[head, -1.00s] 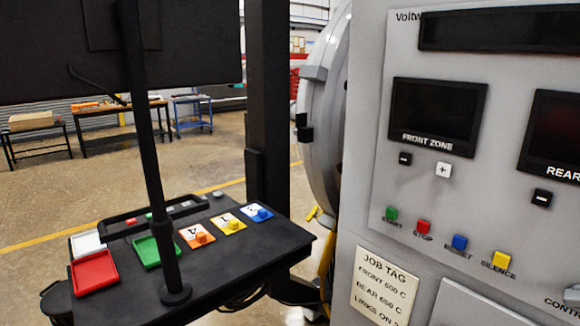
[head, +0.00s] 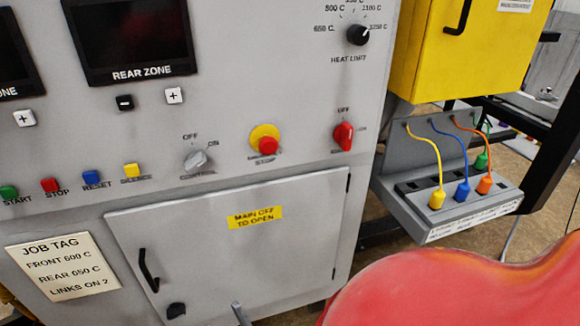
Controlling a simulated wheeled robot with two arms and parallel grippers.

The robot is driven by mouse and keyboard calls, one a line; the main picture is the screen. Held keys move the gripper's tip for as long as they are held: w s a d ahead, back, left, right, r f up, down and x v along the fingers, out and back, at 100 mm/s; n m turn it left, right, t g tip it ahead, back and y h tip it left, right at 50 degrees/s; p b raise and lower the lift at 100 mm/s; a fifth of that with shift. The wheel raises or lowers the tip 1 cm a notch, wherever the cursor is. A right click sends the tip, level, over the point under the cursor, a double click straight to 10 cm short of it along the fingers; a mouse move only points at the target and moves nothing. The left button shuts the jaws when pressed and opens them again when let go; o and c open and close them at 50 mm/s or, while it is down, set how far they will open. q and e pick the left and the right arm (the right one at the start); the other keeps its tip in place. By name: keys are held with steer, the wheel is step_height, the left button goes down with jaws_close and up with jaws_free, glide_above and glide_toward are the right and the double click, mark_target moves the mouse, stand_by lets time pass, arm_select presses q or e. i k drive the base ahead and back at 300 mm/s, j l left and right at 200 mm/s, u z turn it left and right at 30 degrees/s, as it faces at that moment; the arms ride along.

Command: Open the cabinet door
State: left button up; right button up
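The grey cabinet door (head: 240,245) is low on the front of the grey furnace console and looks shut. It has a black bar handle (head: 147,270) at its left side, a small black latch (head: 176,310) below that, and hinges at its right edge. A yellow label (head: 255,217) on it reads "MAIN OFF TO OPEN". The red rotary switch (head: 343,136) above the door stands about upright, under the word OFF. A small grey piece (head: 240,314) shows at the bottom edge; I cannot tell what it is. Neither gripper can be made out.
A large smooth red shape (head: 460,290) fills the lower right, close to the camera. A yellow cabinet (head: 465,50) with a black handle is at upper right. Below it is a grey link panel (head: 450,205) with coloured plugs and cables. A job tag (head: 62,267) is at left.

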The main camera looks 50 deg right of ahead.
mark_target(253, 245)
steer(key=z, duration=1)
steer(key=j, duration=0.55)
steer(key=k+j, duration=0.1)
steer(key=j, duration=0.5)
